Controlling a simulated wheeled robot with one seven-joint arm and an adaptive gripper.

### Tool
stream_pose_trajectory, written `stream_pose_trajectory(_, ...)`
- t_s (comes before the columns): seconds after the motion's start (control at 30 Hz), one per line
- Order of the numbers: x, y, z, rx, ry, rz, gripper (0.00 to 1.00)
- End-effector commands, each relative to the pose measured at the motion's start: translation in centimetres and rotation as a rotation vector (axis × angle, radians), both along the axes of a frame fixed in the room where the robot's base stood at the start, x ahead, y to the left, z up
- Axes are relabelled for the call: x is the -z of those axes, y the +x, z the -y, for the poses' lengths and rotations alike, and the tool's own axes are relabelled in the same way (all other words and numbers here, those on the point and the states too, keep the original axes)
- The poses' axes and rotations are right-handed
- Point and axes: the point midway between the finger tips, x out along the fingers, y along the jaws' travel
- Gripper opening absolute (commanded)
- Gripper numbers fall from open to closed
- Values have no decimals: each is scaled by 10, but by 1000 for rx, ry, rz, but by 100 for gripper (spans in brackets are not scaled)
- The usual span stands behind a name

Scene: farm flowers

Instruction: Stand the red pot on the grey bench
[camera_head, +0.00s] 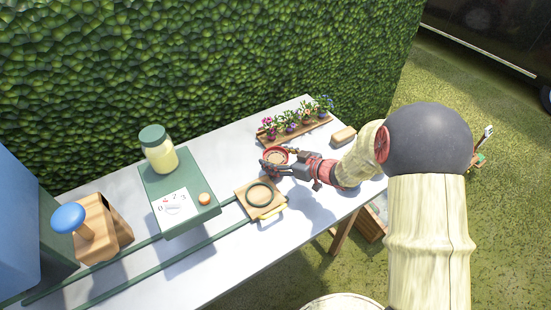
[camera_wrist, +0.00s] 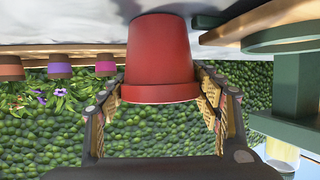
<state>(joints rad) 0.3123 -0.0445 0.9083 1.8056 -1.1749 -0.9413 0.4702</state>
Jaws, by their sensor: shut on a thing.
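The red pot (camera_head: 276,155) is in my gripper (camera_head: 277,166) over the grey bench (camera_head: 225,268) in the head view, with its open top up and a brownish inside. In the wrist view the scene is upside down. There the red pot (camera_wrist: 160,55) sits between the two fingers, which are shut on it near its rim. Its narrow base points toward the bench surface (camera_wrist: 60,32). The pot looks upright, with its base at or very close to the bench; I cannot tell whether it touches.
A wooden tray of small potted flowers (camera_head: 294,129) stands behind the pot. A wooden square with a dark ring (camera_head: 259,195) lies to its front left. A tan block (camera_head: 343,135) is to the right. A green stand (camera_head: 178,209) bears a jar (camera_head: 157,150).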

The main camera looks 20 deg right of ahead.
Motion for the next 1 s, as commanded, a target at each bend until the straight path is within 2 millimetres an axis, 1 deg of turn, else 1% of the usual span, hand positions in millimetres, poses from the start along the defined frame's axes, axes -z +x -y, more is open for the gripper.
stream_pose_trajectory(0.07, 2, 0, 0, 0, 0, 0, 30)
stream_pose_trajectory(0.1, 3, 0, 0, -1, 0, -1, 64)
stream_pose_trajectory(0.4, 3, 0, 0, 0, -1, -1, 81)
stream_pose_trajectory(0.67, 3, 0, 0, 0, -1, -1, 82)
stream_pose_trajectory(0.8, -2, -1, 1, 1, 0, 0, 82)
stream_pose_trajectory(0.87, -4, -5, 5, 3, 0, -1, 82)
stream_pose_trajectory(1.0, -15, -23, 18, 4, 1, -2, 82)
